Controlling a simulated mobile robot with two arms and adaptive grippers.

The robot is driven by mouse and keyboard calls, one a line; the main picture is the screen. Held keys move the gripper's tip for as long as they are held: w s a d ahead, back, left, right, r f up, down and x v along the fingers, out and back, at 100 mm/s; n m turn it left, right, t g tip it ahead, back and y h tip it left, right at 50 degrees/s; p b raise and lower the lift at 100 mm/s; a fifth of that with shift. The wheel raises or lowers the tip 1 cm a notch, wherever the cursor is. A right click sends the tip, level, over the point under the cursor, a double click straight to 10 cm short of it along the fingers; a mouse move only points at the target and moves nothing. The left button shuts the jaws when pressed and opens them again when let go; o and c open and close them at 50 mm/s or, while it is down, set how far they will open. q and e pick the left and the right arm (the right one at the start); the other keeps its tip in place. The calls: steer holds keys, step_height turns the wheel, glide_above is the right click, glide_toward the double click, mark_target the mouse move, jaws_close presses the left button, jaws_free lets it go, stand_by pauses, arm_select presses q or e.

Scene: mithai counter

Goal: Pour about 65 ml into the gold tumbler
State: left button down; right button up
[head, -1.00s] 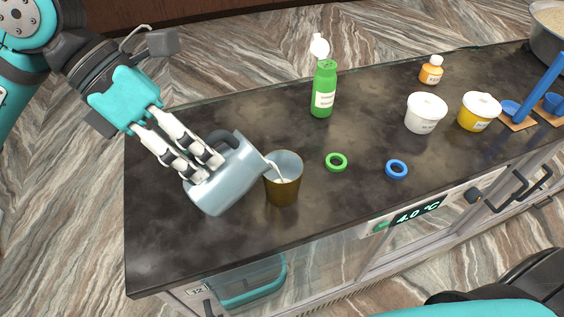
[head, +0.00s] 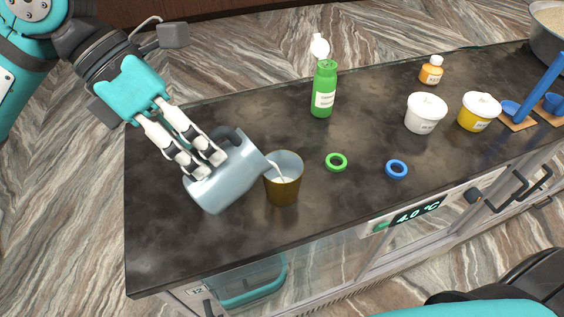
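The gold tumbler (head: 284,192) stands upright on the dark counter. A pale blue-grey jug (head: 229,178) with a dark handle is tilted to the right, its spout at the tumbler's rim. A thin white stream runs from the spout into the tumbler, and some white liquid shows inside. My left gripper (head: 208,165) is at the jug's handle side, its fingers around the handle area; the fingers partly hide the grip. My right gripper is not in view.
A green ring (head: 336,162) and a blue ring (head: 396,169) lie right of the tumbler. A green bottle (head: 323,90) stands behind. A white tub (head: 425,113), a yellow tub (head: 478,112) and an orange bottle (head: 431,71) stand further right. The counter's front left is clear.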

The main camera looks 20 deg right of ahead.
arm_select(q)
steer(key=shift+w+d+r+y, duration=0.15)
steer(key=shift+d+r+y, duration=0.25)
steer(key=shift+d+r, duration=0.1)
stand_by(0.8)
steer(key=shift+a+f, duration=0.25)
steer(key=shift+a, duration=0.05)
steer(key=shift+s+a+f+h, duration=0.2)
steer(key=shift+a+f+h, duration=0.2)
steer(key=shift+f+h, duration=0.4)
steer(key=shift+a+r+h, duration=0.35)
steer(key=shift+r+h, duration=0.25)
steer(key=shift+s+a+r+m, duration=0.2)
steer(key=shift+a+r+m, duration=0.1)
steer(key=shift+a, duration=0.3)
steer(key=f+t+h+b, duration=0.1)
steer(key=h+b, duration=0.1)
steer(key=b, duration=0.4)
steer(key=shift+a+r+m+h+b, duration=0.1)
steer(key=shift+a+m+h+b, duration=0.2)
steer(key=shift+b, duration=0.15)
steer(key=shift+s+a+r, duration=0.1)
steer(key=shift+s+r, duration=0.05)
steer(key=shift+r, duration=0.1)
